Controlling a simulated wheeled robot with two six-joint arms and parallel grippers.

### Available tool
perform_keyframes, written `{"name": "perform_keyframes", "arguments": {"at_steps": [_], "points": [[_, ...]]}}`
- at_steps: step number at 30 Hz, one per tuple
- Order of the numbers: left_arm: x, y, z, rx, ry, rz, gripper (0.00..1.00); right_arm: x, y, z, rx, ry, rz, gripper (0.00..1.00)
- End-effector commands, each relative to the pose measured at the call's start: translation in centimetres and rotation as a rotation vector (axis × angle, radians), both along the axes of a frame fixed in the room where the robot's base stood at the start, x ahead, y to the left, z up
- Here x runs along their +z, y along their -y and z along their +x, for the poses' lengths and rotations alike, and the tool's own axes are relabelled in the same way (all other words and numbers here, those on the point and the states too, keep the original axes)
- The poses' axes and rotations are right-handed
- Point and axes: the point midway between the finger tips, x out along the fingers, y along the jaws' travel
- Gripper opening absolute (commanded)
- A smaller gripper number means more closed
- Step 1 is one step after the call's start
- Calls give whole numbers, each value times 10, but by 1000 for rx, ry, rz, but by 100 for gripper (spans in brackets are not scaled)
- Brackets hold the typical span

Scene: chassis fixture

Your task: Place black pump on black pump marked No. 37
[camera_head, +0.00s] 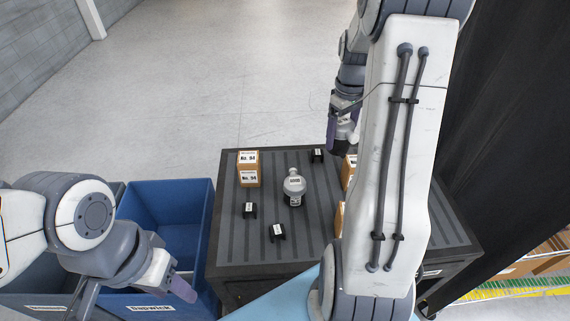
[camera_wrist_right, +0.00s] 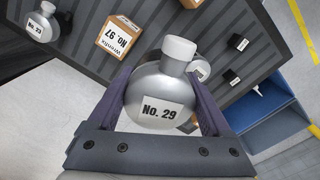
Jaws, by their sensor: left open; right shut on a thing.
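Three small black parts with white labels, perhaps the black pumps, sit apart on the dark table: one at the back (camera_head: 317,156), one at the front left (camera_head: 249,210) and one at the front middle (camera_head: 277,231). Their numbers are too small to read, and I cannot make out a No. 37. My right gripper (camera_wrist_right: 158,108) is shut on a silver flask (camera_wrist_right: 160,92) labelled No. 29, above the table. In the head view this gripper (camera_head: 343,132) is over the table's back edge. My left gripper (camera_head: 178,284) is open and empty by the blue bins.
A silver flask (camera_head: 294,187) stands mid-table. Another flask (camera_wrist_right: 42,22), No. 23, and a box (camera_wrist_right: 120,36), No. 97, show in the wrist view. Blue bins (camera_head: 172,190) stand left. My right arm hides the table's right part.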

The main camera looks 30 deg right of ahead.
Motion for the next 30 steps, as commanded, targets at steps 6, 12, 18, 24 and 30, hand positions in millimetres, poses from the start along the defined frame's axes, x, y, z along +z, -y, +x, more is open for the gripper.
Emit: {"name": "perform_keyframes", "arguments": {"at_steps": [6, 12, 18, 24, 30], "points": [[14, 0, 0, 0, 0, 0, 50, -16, -33, 19, 14, -5, 3, 0], [30, 0, 0, -1, 0, 0, 50, -42, -71, 41, 14, -6, 3, 0], [40, 0, 0, -4, 0, 0, 50, -62, -96, 57, 8, -1, 1, 0], [44, 0, 0, -4, 0, 0, 50, -72, -102, 61, 4, -1, 1, 0], [58, 0, 0, -6, 1, 0, 50, -99, -101, 60, 3, -3, 2, 0]]}}
